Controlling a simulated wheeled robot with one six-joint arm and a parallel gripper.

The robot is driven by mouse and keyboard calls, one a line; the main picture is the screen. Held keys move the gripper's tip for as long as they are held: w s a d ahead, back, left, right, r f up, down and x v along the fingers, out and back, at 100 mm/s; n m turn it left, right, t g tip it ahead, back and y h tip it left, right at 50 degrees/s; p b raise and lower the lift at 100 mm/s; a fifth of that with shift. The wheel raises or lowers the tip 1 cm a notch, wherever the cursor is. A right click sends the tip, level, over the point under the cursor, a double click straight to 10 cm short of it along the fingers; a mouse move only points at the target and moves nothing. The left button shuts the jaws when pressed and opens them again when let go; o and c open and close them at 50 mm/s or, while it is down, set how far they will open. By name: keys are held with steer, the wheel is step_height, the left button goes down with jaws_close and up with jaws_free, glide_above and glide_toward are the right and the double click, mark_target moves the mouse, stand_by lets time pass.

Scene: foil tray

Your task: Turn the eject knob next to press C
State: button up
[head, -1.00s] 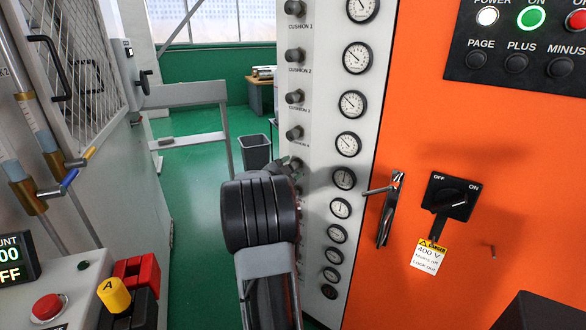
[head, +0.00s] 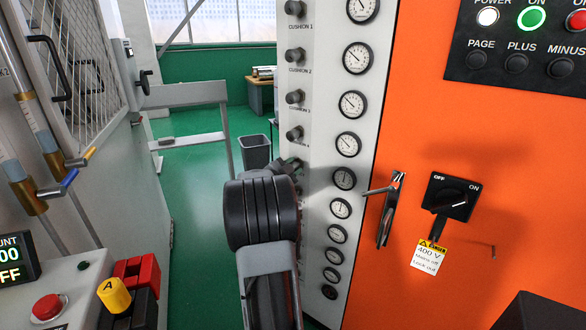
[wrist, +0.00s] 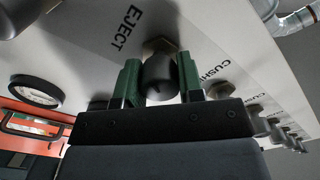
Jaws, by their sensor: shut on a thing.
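The dark eject knob (wrist: 160,76) sits on a light hex base on the white panel in the wrist view, beside the printed word EJECT (wrist: 127,28). My gripper (wrist: 160,88) has its two green fingers on either side of this knob and is shut on it. In the head view my gripper (head: 288,168) is at the panel (head: 318,110), below the row of cushion knobs, mostly hidden behind my own arm. The eject knob cannot be made out there. No press C marking is readable.
Several cushion knobs (head: 294,97) and a column of gauges (head: 354,104) line the panel. To the right, the orange cabinet (head: 440,120) carries a metal handle (head: 389,208) and an on/off switch (head: 450,196). A bin (head: 255,153) stands on open green floor at left.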

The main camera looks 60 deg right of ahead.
steer(key=shift+p, duration=0.35)
steer(key=n+p, duration=0.2)
steer(key=shift+n+p, duration=0.35)
steer(key=shift+n, duration=0.05)
steer(key=shift+f+n+p, duration=0.2)
steer(key=shift+n+p, duration=1.05)
steer(key=shift+n, duration=0.25)
steer(key=shift+f, duration=0.1)
steer(key=o, duration=0.9)
steer(key=shift+r, duration=0.2)
steer(key=a, duration=1.4)
steer(key=shift+w, duration=0.35)
